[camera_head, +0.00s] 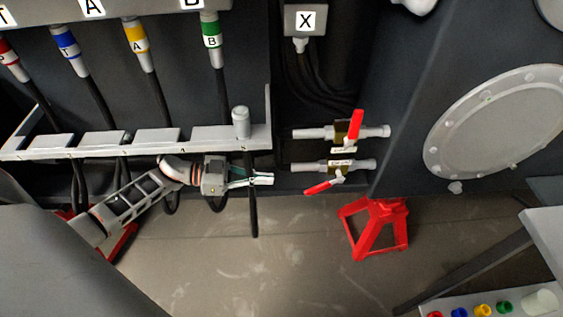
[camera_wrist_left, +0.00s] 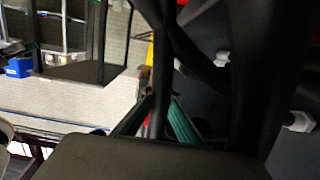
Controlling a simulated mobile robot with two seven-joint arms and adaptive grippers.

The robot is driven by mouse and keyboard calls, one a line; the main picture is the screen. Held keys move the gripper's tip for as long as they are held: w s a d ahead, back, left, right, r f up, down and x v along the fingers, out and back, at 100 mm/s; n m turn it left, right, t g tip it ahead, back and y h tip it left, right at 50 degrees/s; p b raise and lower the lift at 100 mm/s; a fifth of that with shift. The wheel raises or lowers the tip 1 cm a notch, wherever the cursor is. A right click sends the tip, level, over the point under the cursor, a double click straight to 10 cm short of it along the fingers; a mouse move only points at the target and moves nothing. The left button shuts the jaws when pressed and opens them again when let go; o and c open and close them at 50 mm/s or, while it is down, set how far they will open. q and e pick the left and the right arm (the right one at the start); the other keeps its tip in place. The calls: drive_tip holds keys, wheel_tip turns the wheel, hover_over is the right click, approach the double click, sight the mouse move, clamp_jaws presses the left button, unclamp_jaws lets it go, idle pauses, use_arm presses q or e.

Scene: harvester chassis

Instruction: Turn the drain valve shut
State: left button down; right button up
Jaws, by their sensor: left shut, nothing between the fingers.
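Two valves sit on pale horizontal pipes on the dark chassis wall, right of centre in the head view. The upper valve (camera_head: 345,131) has a red handle (camera_head: 355,126) standing nearly upright, across its pipe. The lower valve (camera_head: 340,166) has a red handle (camera_head: 318,188) slanting down to the left. Both carry small tags that I cannot read, so I cannot tell which is the drain valve. My left gripper (camera_head: 264,179) is shut and empty, left of the lower valve and apart from it. Its green-padded fingers show in the left wrist view (camera_wrist_left: 158,112). My right gripper is not in view.
A grey ledge (camera_head: 75,152) and a black hanging hose (camera_head: 253,215) are close to my left gripper. Labelled hoses hang above. A red stand (camera_head: 372,228) is below the valves. A round bolted cover (camera_head: 495,120) is at right. Open floor (camera_head: 255,270) lies below.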

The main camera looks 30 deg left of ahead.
use_arm(q)
drive_tip(key=b, duration=0.1)
hover_over(306, 191)
drive_tip(key=f+v, duration=0.1)
drive_tip(key=v, duration=0.3)
drive_tip(key=f, duration=0.2)
drive_tip(key=f+b, duration=0.1)
drive_tip(key=d+f+b, duration=0.1)
drive_tip(key=shift+w+d+f, duration=0.3)
drive_tip(key=shift+w, duration=0.1)
drive_tip(key=shift+w+d+f, duration=0.1)
drive_tip(key=shift+w+d, duration=0.05)
drive_tip(key=shift+w, duration=0.2)
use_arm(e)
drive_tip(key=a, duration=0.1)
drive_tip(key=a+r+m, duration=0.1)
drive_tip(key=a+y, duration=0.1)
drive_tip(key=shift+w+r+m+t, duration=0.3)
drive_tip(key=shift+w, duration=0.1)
use_arm(q)
drive_tip(key=shift+d, duration=0.1)
